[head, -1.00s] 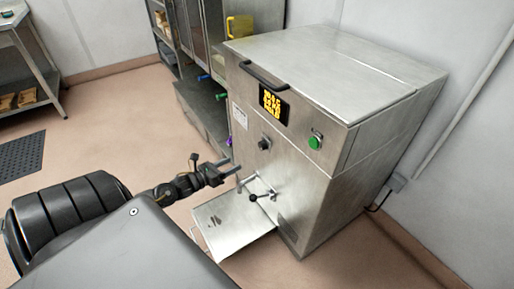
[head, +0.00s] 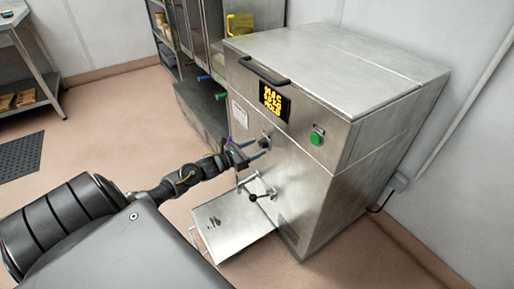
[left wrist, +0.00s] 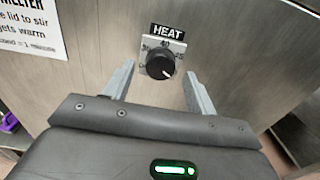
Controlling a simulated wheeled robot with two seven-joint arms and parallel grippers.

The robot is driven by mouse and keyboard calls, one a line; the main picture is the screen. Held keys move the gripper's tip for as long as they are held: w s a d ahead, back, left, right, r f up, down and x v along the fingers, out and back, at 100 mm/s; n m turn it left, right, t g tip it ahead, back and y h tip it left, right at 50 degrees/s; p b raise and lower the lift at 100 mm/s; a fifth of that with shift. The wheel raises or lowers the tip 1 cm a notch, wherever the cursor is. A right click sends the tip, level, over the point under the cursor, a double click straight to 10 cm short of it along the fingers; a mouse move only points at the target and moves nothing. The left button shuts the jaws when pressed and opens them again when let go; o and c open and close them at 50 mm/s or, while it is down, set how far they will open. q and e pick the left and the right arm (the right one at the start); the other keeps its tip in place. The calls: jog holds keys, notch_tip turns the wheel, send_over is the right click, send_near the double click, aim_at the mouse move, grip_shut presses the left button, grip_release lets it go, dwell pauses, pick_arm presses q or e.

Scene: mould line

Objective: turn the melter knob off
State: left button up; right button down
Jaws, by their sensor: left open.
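The melter (head: 315,190) is a steel cabinet standing to the right in the head view. Its round black knob (left wrist: 160,66) sits on a dial plate under a HEAT label (left wrist: 167,31) in the left wrist view. The knob's white mark points to the lower right. My left gripper (head: 266,147) is open in front of the melter's face, and its fingers hide part of the knob in the head view. In the left wrist view the fingers lie to either side of the knob, with gaps between; I see no contact. My right gripper is out of view.
Below the knob are a spout with a black-knobbed lever (head: 256,197) and a low metal tray (head: 235,222). A lid handle (head: 263,71) juts out above.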

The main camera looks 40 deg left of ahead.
pick_arm(q)
jog(key=shift+w+d, duration=0.2)
jog(key=shift+w, duration=0.5)
jog(key=c, duration=1)
